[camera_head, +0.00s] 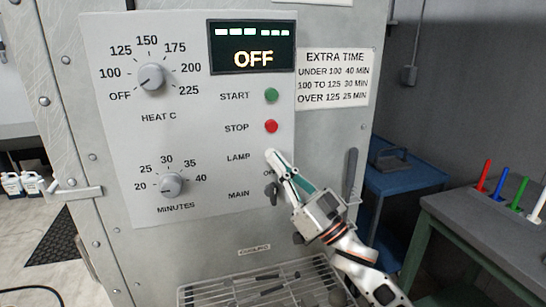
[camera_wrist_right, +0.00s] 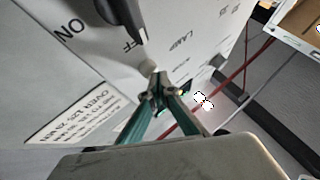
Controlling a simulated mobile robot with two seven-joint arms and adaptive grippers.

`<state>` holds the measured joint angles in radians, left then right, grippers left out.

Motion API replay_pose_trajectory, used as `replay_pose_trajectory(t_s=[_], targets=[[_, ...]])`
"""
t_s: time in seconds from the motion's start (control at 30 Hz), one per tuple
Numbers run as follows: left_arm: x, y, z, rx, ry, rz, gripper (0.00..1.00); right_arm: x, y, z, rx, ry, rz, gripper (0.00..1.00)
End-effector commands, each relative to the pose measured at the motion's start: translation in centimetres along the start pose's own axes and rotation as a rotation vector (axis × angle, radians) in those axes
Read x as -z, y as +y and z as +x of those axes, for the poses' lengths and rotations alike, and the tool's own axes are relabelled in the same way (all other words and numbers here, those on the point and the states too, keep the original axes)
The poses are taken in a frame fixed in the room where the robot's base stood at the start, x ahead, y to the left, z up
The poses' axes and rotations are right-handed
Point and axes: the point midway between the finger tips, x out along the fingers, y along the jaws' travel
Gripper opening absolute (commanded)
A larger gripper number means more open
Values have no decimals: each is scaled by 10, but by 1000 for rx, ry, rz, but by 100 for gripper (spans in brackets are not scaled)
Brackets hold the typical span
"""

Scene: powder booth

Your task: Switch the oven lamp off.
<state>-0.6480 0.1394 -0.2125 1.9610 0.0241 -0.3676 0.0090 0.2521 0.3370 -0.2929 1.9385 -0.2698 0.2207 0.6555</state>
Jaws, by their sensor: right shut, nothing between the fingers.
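The grey oven control panel (camera_head: 210,185) fills the middle of the head view. The pale round lamp button (camera_head: 269,154) sits beside the LAMP label, below the red stop button (camera_head: 271,126). My right gripper (camera_head: 280,167) is shut and empty, with its fingertips at the lamp button. In the right wrist view the button (camera_wrist_right: 149,68) is just beyond my closed fingertips (camera_wrist_right: 158,82); contact or a small gap cannot be told. The fingers partly hide the button, and whether it is lit or pressed is unclear. My left gripper is not in view.
The dark main knob (camera_head: 271,190) is close below the fingertips; it also shows in the wrist view (camera_wrist_right: 120,14). The green start button (camera_head: 271,95) is above. The display (camera_head: 252,47) reads OFF. A wire rack (camera_head: 235,288) lies below, a blue table (camera_head: 400,178) to the right.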

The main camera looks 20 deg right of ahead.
Motion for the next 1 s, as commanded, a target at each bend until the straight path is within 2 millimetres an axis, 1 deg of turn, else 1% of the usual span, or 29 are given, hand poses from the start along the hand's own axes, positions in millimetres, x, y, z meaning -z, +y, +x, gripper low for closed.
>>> replay_pose_trajectory(t_s=[0.53, 1.0], targets=[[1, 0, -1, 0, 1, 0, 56, -2, 2, 2, -1, -1, 1, 0], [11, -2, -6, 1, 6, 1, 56, 8, -8, -11, 0, -1, -1, 0]])
